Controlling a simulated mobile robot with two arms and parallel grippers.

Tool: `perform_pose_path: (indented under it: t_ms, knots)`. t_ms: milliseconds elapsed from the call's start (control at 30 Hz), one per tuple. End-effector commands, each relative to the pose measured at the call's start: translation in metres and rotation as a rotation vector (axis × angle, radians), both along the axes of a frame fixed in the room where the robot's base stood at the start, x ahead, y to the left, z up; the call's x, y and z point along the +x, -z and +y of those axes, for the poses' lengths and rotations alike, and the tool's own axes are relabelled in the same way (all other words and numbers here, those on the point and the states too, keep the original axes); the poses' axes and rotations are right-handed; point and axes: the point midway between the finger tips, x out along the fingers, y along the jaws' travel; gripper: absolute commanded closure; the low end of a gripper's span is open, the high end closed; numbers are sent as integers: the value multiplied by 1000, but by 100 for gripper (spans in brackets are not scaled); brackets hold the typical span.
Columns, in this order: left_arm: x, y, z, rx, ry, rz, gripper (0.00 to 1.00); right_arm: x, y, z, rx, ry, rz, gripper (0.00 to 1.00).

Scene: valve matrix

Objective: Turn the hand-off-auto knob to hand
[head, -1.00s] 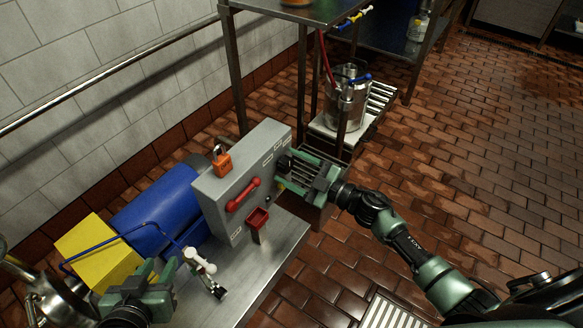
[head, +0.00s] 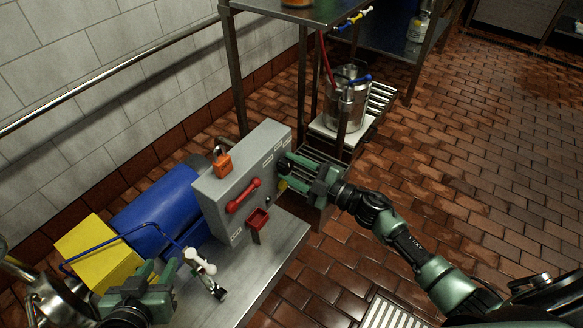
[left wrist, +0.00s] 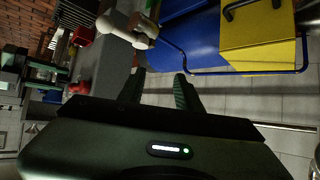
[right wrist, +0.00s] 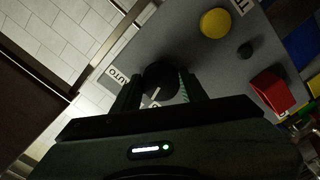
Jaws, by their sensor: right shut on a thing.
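The black selector knob (right wrist: 161,80) is on the face of a grey panel box (head: 229,190). In the right wrist view it sits between the fingers of my right gripper (right wrist: 160,90), which is shut on it. A pale mark shows at the knob's near edge. An AUTO label (right wrist: 121,75) lies left of the knob; the hand and off labels cannot be read. In the head view my right gripper (head: 286,170) is at the panel's right end and hides most of the knob. My left gripper (left wrist: 162,88) is open and empty, low at the left, apart from the panel.
A blue cylinder (head: 155,208) and a yellow block (head: 96,252) lie left. A steel pot (head: 346,105) stands behind.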

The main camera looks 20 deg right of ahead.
Motion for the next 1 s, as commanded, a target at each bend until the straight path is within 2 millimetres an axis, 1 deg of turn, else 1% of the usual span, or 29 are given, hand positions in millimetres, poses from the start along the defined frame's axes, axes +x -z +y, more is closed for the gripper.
perform_pose_path:
  t_ms: [167,500,733,1000]
  knots:
    - [5,-5,-2,-8,1,-37,66,0,1,0,-129,-1,-98,98]
    - [23,-31,-11,-44,14,-187,66,0,1,0,-341,-1,-264,98]
    - [30,-45,-15,-62,19,-262,66,0,1,0,-432,-1,-334,98]
    - [33,-52,-16,-71,21,-300,66,-1,1,0,-476,-2,-368,98]
